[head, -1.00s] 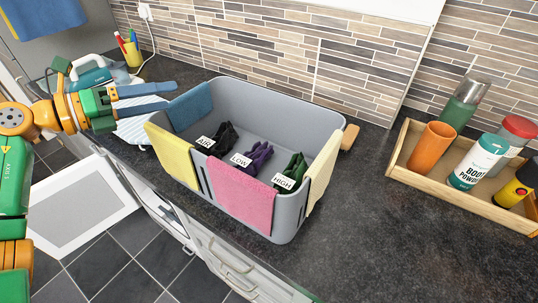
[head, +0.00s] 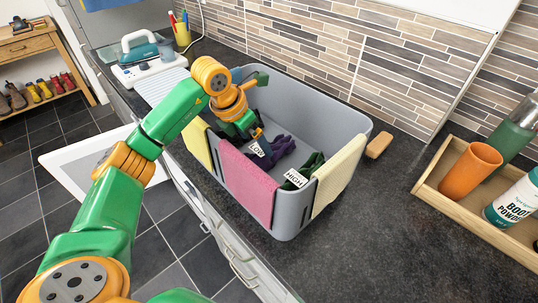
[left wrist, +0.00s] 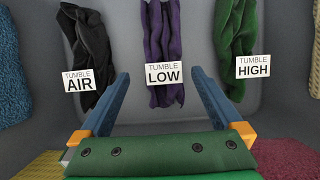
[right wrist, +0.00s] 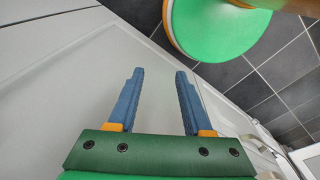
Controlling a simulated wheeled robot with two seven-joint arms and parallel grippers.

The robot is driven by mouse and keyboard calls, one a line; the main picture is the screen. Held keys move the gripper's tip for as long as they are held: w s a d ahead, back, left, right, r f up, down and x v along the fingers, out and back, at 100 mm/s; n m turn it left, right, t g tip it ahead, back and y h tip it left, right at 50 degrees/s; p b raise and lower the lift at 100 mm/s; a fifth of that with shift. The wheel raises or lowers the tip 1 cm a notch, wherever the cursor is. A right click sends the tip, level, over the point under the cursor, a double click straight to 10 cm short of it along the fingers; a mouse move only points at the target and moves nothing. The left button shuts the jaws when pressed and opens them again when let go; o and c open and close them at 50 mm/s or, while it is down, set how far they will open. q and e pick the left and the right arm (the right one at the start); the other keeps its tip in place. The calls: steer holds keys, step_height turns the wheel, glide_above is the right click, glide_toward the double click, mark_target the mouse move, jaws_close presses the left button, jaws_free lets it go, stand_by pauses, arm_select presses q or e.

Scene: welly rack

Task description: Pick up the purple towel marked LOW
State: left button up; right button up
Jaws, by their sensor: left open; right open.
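The purple towel (head: 282,148) lies in the grey tub (head: 328,108) with a white LOW tag at its near end. In the head view my left arm hides the black towel. My right gripper (right wrist: 158,95) is open and empty, facing cabinet fronts and floor.
A black towel (left wrist: 92,45) tagged AIR and a green towel (left wrist: 236,45) tagged HIGH flank the purple one. Pink (head: 247,185), yellow and cream cloths hang over the tub's walls. A wooden tray (head: 440,184) with bottles stands at the right.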

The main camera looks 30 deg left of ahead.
arm_select(q)
steer(key=p+x, duration=0.1)
steer(key=x, duration=0.1)
steer(key=p+x, duration=0.1)
steer(key=x, duration=0.1)
steer(key=p+x, duration=0.1)
steer(key=x, duration=0.1)
steer(key=shift+w+d+f, duration=0.2)
steer(key=shift+w+d, duration=0.05)
steer(key=shift+d, duration=0.2)
steer(key=shift+w+f, duration=0.1)
steer(key=shift+f, duration=0.15)
steer(key=shift+a, duration=0.1)
steer(key=c, duration=1.3)
